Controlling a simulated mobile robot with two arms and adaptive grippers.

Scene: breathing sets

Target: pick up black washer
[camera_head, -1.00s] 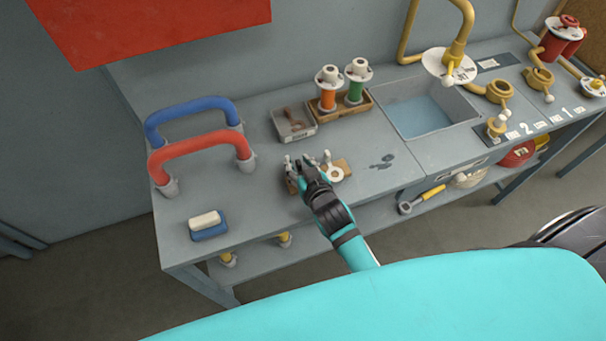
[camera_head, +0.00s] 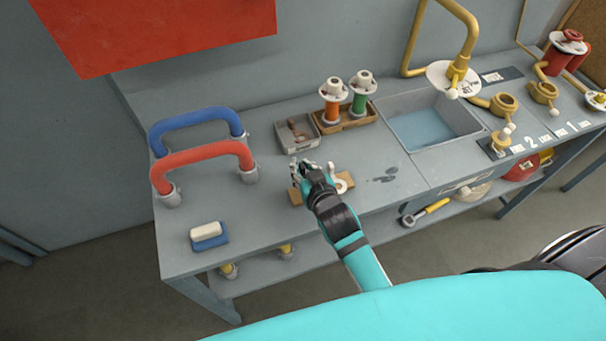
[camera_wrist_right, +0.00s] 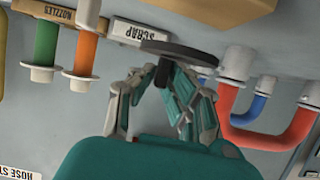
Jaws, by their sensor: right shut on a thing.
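My right gripper (camera_head: 312,168) is shut on the black washer and sits just above the small wooden stand (camera_head: 297,197) at the bench's front edge. In the right wrist view the black washer (camera_wrist_right: 185,50) is a dark flat disc seen nearly edge-on, beyond the fingertips (camera_wrist_right: 163,78). The fingers close on its near part; the exact contact is hard to see. In the head view the washer cannot be made out behind the hand. A white ring (camera_head: 344,184) lies at the stand's right end. My left gripper is not in view.
The scrap tray (camera_head: 298,134) and a wooden nozzle rack (camera_head: 346,121) with orange and green nozzles stand behind the hand. Red (camera_head: 204,154) and blue (camera_head: 196,109) hoses stand at left, near a sponge (camera_head: 208,236). A sink (camera_head: 428,120) is at right.

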